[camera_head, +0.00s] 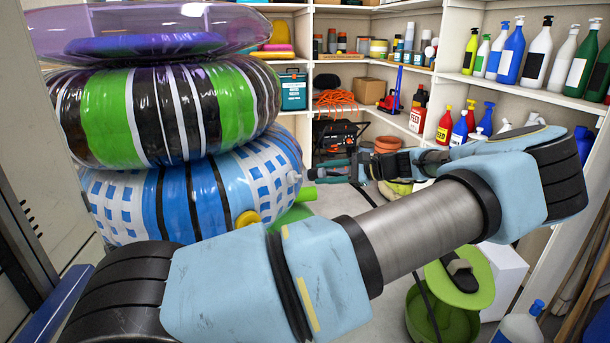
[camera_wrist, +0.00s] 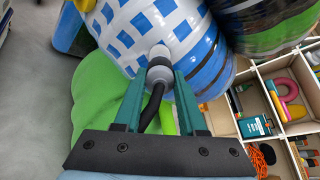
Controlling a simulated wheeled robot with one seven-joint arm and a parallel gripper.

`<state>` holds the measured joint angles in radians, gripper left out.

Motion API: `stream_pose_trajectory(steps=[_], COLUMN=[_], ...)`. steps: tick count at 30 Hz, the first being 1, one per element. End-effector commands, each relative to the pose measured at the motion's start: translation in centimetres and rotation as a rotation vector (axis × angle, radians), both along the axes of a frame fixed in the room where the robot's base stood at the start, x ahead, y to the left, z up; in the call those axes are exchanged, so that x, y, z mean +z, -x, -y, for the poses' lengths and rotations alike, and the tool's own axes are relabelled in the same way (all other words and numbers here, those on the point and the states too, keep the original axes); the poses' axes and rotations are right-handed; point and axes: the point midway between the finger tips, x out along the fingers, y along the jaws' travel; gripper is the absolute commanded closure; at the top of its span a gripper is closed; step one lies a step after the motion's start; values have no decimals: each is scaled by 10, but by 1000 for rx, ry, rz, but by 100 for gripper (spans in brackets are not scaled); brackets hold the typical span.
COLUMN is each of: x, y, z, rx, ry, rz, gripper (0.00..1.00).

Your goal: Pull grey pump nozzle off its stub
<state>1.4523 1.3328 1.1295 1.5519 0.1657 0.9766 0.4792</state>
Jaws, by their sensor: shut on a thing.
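In the wrist view, the grey pump nozzle (camera_wrist: 160,75) sits at the end of a black hose (camera_wrist: 152,108). My gripper (camera_wrist: 160,78) is shut on the nozzle, one teal finger on each side. The nozzle points at a pale stub (camera_wrist: 159,52) on the blue-and-white inflatable ring (camera_wrist: 130,27); they look in line and touching, but I cannot tell how deep the nozzle sits. In the head view, my gripper (camera_head: 322,178) reaches the right side of this ring (camera_head: 130,207). The nozzle is too small to make out there.
A green-and-black ring (camera_head: 165,108) and a purple see-through inflatable (camera_head: 150,30) are stacked above. Shelves with bottles (camera_head: 540,55) line the back and right. A green bucket (camera_head: 440,322) stands at the lower right. A green shape (camera_wrist: 97,95) lies beside the ring.

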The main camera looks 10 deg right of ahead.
Motion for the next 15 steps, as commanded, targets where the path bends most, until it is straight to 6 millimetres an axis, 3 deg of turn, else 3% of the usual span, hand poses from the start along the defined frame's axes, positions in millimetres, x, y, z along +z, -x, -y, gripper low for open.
stream_pose_trajectory(steps=[15], x=[6], y=[8], z=[14], rx=[-1], ry=[1], rz=[0], gripper=[100])
